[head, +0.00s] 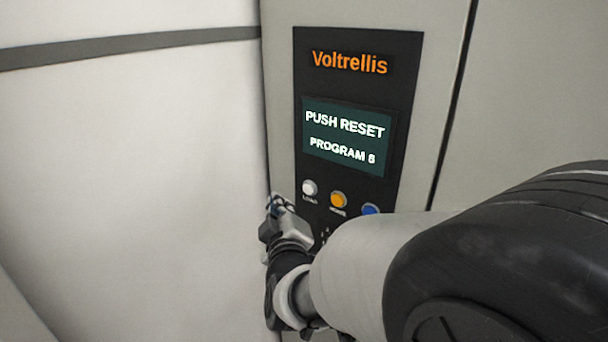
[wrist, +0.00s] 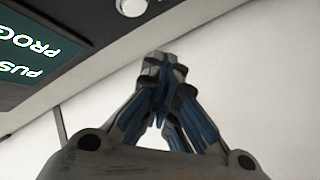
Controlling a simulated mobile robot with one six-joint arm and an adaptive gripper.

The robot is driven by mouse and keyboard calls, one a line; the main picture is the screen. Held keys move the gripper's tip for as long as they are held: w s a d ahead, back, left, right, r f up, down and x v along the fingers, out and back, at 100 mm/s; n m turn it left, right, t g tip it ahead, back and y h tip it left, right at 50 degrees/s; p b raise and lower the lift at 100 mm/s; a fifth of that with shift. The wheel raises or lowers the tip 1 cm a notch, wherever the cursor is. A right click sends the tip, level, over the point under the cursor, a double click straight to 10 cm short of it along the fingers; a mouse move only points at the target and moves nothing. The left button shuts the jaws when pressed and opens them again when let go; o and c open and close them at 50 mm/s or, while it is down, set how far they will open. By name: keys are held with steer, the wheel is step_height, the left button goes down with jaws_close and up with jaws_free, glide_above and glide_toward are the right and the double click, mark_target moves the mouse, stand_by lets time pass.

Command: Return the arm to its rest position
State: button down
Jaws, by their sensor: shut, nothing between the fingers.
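My gripper (head: 278,207) is at the lower left of the black control panel (head: 401,60) in the head view, below and left of the white button (head: 309,188). In the wrist view my gripper (wrist: 163,62) is shut, its blue-padded fingertips together with nothing between them. Behind the fingertips in that view is plain pale wall. The white button (wrist: 131,6) shows at the top edge there, apart from the fingertips. My arm covers the lower part of the panel in the head view.
The panel's screen (head: 347,137) reads "PUSH RESET" and "PROGRAM 6", though the last digit is slightly unclear. An orange button (head: 339,200) and a partly hidden blue button (head: 371,209) sit beside the white one. A pale wall (head: 130,170) with a grey stripe stands at left.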

steer(key=shift+d, duration=0.1)
stand_by(0.3)
steer(key=s+d+f+m+g+b, duration=0.3)
steer(key=s+d+f, duration=0.3)
steer(key=s, duration=0.4)
steer(key=s+d+f+m+g+h+b, duration=0.1)
steer(key=s+d+f+m+g+b, duration=0.3)
steer(key=s, duration=0.7)
steer(key=s+d+f+m+g+h+b, duration=0.1)
steer(key=s+d+f+m+g+b, duration=0.3)
steer(key=s+d+f, duration=0.3)
steer(key=s+f+g+b, duration=0.1)
steer(key=s, duration=0.3)
steer(key=shift+d, duration=0.4)
